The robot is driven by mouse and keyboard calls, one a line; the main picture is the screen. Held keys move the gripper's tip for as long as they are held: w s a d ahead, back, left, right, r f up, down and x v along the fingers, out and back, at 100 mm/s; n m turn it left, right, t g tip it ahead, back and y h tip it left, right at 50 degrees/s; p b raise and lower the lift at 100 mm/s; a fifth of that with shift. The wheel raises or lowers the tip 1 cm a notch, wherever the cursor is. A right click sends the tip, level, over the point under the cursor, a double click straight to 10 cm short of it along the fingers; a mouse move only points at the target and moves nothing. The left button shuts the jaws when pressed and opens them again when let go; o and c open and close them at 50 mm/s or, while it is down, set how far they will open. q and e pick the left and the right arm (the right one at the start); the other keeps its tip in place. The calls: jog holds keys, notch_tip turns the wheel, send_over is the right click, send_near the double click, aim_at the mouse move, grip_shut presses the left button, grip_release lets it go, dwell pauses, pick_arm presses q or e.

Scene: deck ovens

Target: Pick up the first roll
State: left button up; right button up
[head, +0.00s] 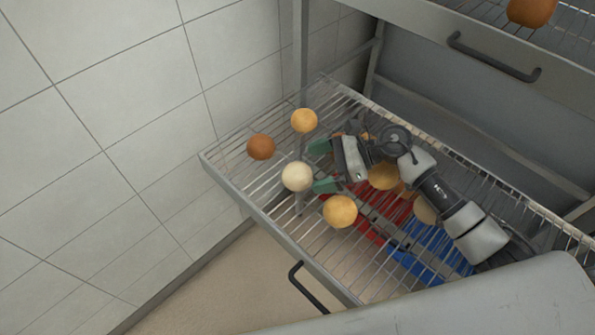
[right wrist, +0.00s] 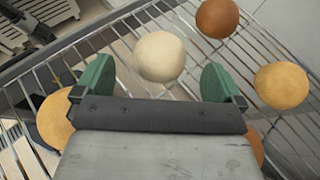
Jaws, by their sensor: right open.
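Several rolls lie on a pulled-out wire rack (head: 238,168). A pale, cream roll (head: 297,176) is closest to my right gripper (head: 319,167), whose green fingers are open. In the right wrist view the pale roll (right wrist: 159,57) is just ahead of and between the two fingertips (right wrist: 158,80), with gaps on both sides. A dark brown roll (head: 261,147) and a golden roll (head: 304,120) lie beyond it, and another golden roll (head: 340,211) is nearer the front. More rolls, such as a golden-brown one (head: 383,176), are partly hidden by my right arm. My left gripper is not seen.
A tiled wall (head: 130,130) stands left of the rack. An upper deck with a dark handle (head: 490,58) and a brown roll (head: 531,10) overhangs at the upper right. Red (head: 368,235) and blue (head: 420,265) items show below the wires. A lower dark handle (head: 306,290) is at the front.

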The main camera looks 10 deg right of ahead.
aim_at(307, 170)
jog(key=p+x, duration=0.1)
jog(key=x, duration=0.2)
jog(key=shift+w+a+f, duration=0.1)
jog(key=shift+a+f, duration=0.15)
jog(key=shift+a, duration=0.1)
jog(key=shift+w+a+f+p, duration=0.1)
jog(key=shift+a+f+p, duration=0.2)
jog(key=shift+a, duration=0.1)
jog(key=shift+c, duration=1)
jog(key=c, duration=0.8)
